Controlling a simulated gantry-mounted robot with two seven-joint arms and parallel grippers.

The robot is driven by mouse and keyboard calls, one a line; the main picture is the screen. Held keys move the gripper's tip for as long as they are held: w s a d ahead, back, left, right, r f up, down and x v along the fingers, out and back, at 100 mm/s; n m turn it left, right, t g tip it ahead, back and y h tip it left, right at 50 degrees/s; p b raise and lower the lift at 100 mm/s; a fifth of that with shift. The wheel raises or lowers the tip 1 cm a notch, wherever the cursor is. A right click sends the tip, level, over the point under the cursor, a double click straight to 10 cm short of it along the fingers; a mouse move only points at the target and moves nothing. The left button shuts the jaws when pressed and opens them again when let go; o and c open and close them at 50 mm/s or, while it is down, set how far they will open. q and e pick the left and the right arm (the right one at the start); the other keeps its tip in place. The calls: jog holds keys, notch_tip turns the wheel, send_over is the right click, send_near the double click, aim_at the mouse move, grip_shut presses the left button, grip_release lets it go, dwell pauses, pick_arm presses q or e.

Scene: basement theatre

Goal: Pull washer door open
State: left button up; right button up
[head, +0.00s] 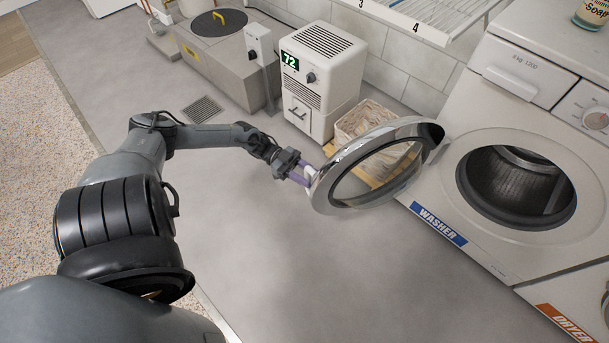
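The washer (470,120) is a white machine at the right with a blue WASHER label and a round opening showing its metal drum. My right gripper is not in view.
A dryer (570,300) with an orange label is at the lower right. A sump cover (215,25) lies farther back. The grey floor (330,270) in front is clear.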

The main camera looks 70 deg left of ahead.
pick_arm(q)
jog(key=shift+w+d, duration=0.1)
jog(key=shift+w, duration=0.05)
jog(key=b+v, duration=0.1)
jog(key=v, duration=1)
jog(key=shift+s+r, duration=0.1)
jog(key=shift+s, duration=0.1)
dwell(0.4)
